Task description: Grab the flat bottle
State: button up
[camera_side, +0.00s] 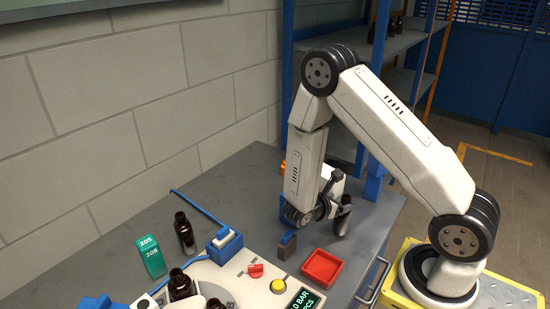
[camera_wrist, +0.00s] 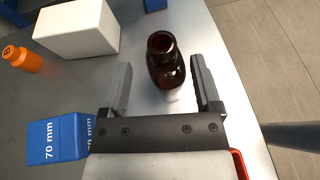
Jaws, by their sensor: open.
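A dark amber bottle (camera_wrist: 165,64) with an open mouth stands upright on the grey table in the wrist view. It looks like the flat bottle, though its flatness is hard to judge from above. My gripper (camera_wrist: 158,68) is open, with one finger on each side of the bottle and a visible gap to both. In the side view my gripper (camera_side: 334,207) is low over the table's right part, where the bottle is hard to separate from the dark fingers. Other amber bottles stand at the left, one on the table (camera_side: 184,234) and one on the white station (camera_side: 180,286).
A red tray (camera_side: 322,267) and a blue block (camera_wrist: 57,140) marked 70 mm are close to my gripper. The table's edge is close on the right in the wrist view.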

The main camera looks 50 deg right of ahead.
aim_at(349, 200)
jog(key=shift+d+f, duration=0.15)
jog(key=shift+d, duration=0.2)
jog(key=shift+s, duration=0.1)
jog(key=shift+x, duration=2.55)
jog(key=shift+s, duration=0.1)
grip_shut()
